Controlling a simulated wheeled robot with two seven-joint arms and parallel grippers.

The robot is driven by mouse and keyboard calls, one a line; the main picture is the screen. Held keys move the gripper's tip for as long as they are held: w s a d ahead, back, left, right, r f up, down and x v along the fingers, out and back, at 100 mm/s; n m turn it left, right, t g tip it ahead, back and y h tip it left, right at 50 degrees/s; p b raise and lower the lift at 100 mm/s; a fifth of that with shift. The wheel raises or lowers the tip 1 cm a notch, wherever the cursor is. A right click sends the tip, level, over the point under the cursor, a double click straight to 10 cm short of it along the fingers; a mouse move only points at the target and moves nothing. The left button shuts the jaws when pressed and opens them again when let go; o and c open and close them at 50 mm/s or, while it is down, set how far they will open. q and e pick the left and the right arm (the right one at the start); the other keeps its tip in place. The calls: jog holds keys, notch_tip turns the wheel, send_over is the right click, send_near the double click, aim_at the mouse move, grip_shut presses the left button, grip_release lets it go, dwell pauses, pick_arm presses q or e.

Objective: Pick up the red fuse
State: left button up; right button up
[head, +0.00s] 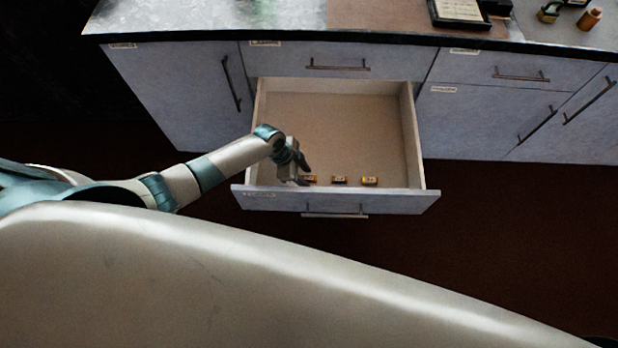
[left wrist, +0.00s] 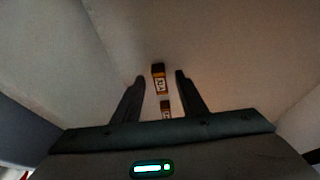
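Three small fuses lie in a row inside the open drawer (head: 335,120), along its front wall in the head view: a left one (head: 312,179), a middle one (head: 339,180) and a right one (head: 369,181). They look yellow-orange with dark parts; I cannot tell which one is red. My left gripper (head: 304,174) is over the drawer's front left, at the left fuse and partly covering it. In the left wrist view its fingers are apart, with one fuse (left wrist: 158,80) showing between the tips and another (left wrist: 166,110) lower between the fingers. Neither is visibly gripped. My right gripper is out of view.
The drawer's front panel (head: 390,202) stands close to the left gripper, and its left side wall (head: 259,110) is near. The drawer floor behind the fuses is bare. On the counter (head: 390,15) are a dark framed item (head: 459,12) and an orange-brown object (head: 590,18).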

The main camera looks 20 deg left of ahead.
aim_at(305, 177)
pick_arm(q)
grip_shut()
jog(key=shift+r, duration=0.1)
notch_tip(305, 177, up, 10)
jog(key=shift+b, duration=0.45)
dwell(0.4)
dwell(0.4)
